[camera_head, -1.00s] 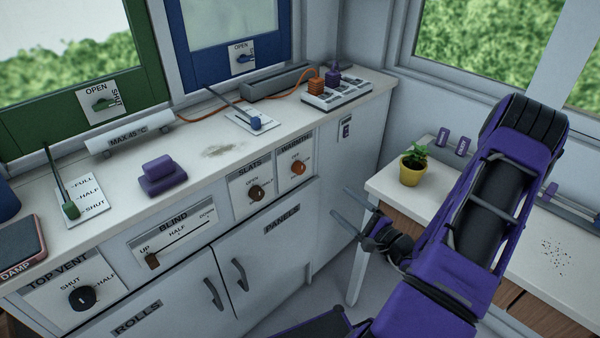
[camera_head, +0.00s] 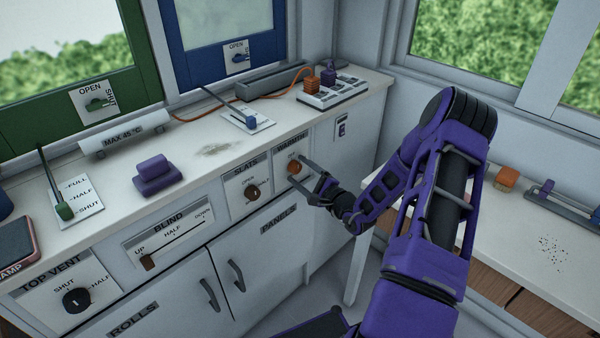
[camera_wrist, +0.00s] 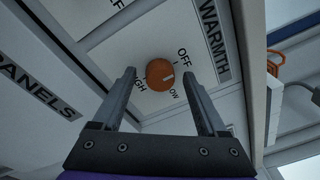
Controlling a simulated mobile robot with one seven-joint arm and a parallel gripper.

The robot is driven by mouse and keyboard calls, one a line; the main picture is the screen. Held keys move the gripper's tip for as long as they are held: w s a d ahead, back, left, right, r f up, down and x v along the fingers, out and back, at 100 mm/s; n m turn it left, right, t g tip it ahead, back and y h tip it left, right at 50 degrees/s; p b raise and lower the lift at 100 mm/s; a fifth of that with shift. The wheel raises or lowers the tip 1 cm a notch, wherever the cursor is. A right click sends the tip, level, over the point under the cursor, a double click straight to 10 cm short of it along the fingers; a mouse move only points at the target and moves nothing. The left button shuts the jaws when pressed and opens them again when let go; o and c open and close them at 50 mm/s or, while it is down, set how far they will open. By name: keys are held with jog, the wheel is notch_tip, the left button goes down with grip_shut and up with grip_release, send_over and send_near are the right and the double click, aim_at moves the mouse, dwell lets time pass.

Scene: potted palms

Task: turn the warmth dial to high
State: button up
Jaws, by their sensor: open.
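The warmth dial (camera_head: 294,168) is a round orange knob on the white WARMTH plate (camera_head: 307,153) at the right of the counter front. HIGH is lettered at the lower left, partly hidden by a finger. My gripper (camera_head: 308,178) is open in front of the dial. In the wrist view its two fingers (camera_wrist: 159,76) stand either side of the dial, with a gap visible on each side. I cannot tell how far the tips are from the plate.
The PANELS cupboard (camera_head: 262,250) is below. A socket strip (camera_head: 335,92) with orange and purple plugs stands on the counter above. A white side table (camera_head: 500,235) lies right, partly behind my arm.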

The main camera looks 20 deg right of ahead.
jog(key=shift+w, duration=0.15)
grip_shut()
dwell(0.4)
